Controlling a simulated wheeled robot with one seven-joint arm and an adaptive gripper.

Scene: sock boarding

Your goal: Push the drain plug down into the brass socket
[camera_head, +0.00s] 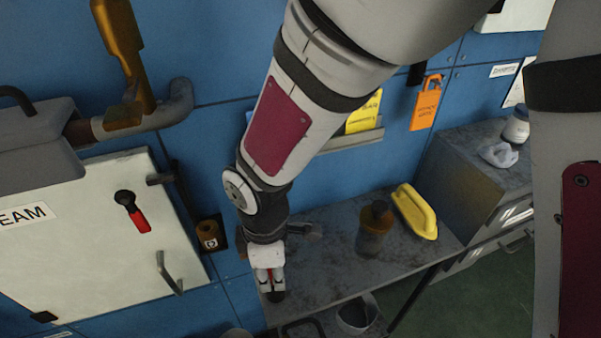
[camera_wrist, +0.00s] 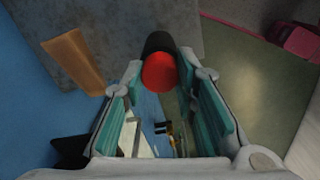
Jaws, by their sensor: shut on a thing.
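My gripper (camera_head: 270,276) points down close to the blue wall, at the left end of the grey worktop. In the wrist view its teal-padded fingers (camera_wrist: 161,66) close on a round piece with a red face and a black body, which looks like the drain plug (camera_wrist: 158,74). Its dark end shows below the fingers in the head view (camera_head: 277,296). A brown, brass-coloured block (camera_wrist: 75,60) lies to the left of the fingers in the wrist view. I cannot tell whether it is the brass socket. Whether the plug touches anything beneath is hidden.
A pale steam cabinet (camera_head: 85,245) with a protruding handle (camera_head: 168,272) stands left. A grey bin (camera_head: 357,313) is below the worktop. Drawers (camera_head: 485,215) stand at right.

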